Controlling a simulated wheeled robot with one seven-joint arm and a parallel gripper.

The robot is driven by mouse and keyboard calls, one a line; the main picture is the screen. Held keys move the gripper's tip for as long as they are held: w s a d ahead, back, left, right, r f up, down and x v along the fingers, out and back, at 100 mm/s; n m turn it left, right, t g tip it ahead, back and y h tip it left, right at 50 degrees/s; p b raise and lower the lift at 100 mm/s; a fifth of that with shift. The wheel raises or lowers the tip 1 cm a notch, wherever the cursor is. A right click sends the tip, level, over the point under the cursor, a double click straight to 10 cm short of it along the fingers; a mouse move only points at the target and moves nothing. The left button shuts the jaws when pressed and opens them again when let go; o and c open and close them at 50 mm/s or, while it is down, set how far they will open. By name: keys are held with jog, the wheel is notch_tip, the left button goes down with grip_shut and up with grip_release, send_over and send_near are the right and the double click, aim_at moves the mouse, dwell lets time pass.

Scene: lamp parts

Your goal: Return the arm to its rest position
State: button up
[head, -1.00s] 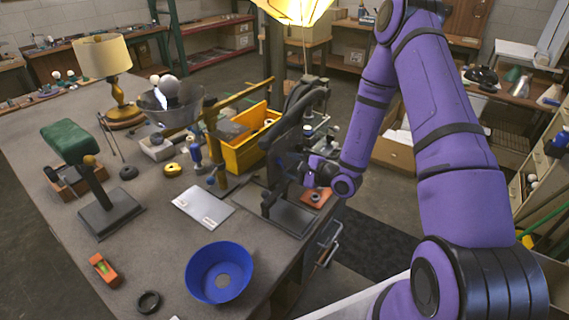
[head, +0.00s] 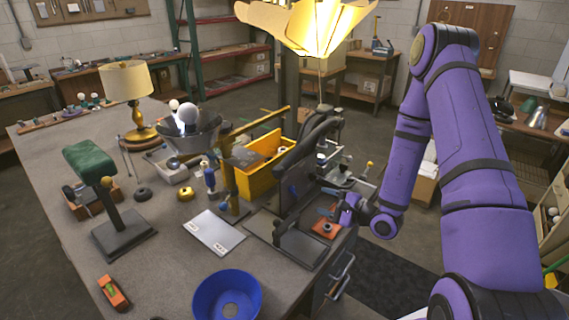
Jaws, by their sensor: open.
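My purple arm reaches in from the right side of the head view. My gripper (head: 345,210) is small in the picture, at the table's right edge, just right of a dark upright stand (head: 294,190). It is open and I see nothing held in it. An orange-red piece with a round fitting (head: 326,228) lies on the table below and beside it. I cannot tell whether the fingers touch anything.
Open floor lies right of the table.

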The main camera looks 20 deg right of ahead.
jog(key=s+a+r+n+g+y, duration=0.1)
jog(key=s+a+r+n+g, duration=0.3)
jog(key=r, duration=0.3)
jog(key=s+a+r+n+g+y, duration=0.1)
jog(key=s+a+r+n+g, duration=0.3)
jog(key=r, duration=0.3)
jog(key=s+a+r+n+g+y, duration=0.1)
jog(key=s+a+r+n+g, duration=0.3)
jog(key=r, duration=0.3)
jog(key=s+d+r+n+t+h, duration=0.3)
jog(key=s+d+r+n+h, duration=0.2)
jog(key=s+d+r+h, duration=0.5)
jog(key=s+r+h, duration=0.3)
jog(key=s+r, duration=0.1)
jog(key=s, duration=0.1)
jog(key=shift+r+t, duration=0.25)
jog(key=shift+t, duration=0.15)
